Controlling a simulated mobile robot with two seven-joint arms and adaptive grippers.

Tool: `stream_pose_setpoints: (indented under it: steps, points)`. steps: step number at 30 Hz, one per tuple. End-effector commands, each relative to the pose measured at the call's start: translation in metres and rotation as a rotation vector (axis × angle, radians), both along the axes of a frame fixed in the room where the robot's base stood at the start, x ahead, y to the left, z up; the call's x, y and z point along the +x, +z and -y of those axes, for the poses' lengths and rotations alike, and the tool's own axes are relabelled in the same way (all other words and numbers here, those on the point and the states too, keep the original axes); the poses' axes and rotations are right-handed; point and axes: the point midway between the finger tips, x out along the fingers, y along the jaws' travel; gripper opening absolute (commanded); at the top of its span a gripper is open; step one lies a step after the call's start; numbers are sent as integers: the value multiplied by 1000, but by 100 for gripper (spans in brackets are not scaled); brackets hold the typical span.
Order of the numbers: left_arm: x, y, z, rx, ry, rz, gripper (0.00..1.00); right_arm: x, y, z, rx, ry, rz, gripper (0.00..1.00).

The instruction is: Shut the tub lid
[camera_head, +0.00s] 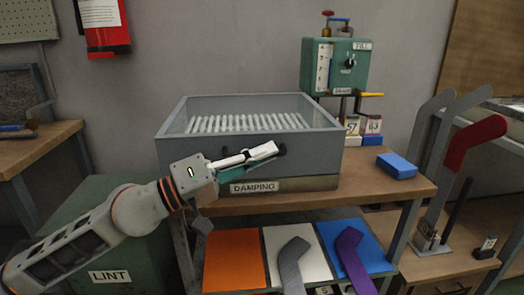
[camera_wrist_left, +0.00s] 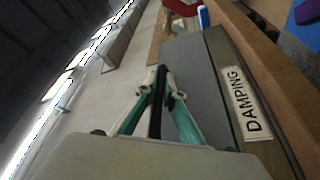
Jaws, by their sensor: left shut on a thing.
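The grey tub (camera_head: 172,143), labelled DAMPING, stands on the wooden bench. Its top looks open in the head view, with rows of white rods (camera_head: 245,123) inside; I cannot make out a separate lid panel. My left gripper (camera_head: 275,150) is at the tub's front wall, above the label (camera_head: 254,186). It is shut on a dark handle (camera_head: 282,149), mostly hidden by the fingers. In the left wrist view, a black bar (camera_wrist_left: 156,105) runs between the fingertips, beside the grey tub face (camera_wrist_left: 190,62). My right gripper is not in view.
A green dosing unit (camera_head: 335,67) stands behind the tub at right. A blue block (camera_head: 396,165) lies on the bench (camera_head: 385,190) right of the tub.

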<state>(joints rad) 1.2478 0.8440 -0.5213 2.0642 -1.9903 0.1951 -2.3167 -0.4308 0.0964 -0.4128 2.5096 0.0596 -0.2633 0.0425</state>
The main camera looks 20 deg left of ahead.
Motion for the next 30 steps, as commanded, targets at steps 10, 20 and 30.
stream_pose_setpoints:
  steps: [10,20,30]
  points:
    - [0,-11,2,5,-5,-21,15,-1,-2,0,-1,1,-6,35]
    - [0,-8,1,3,-2,-14,15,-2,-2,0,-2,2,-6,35]
    - [-16,-12,-16,9,0,-13,15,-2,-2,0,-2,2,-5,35]
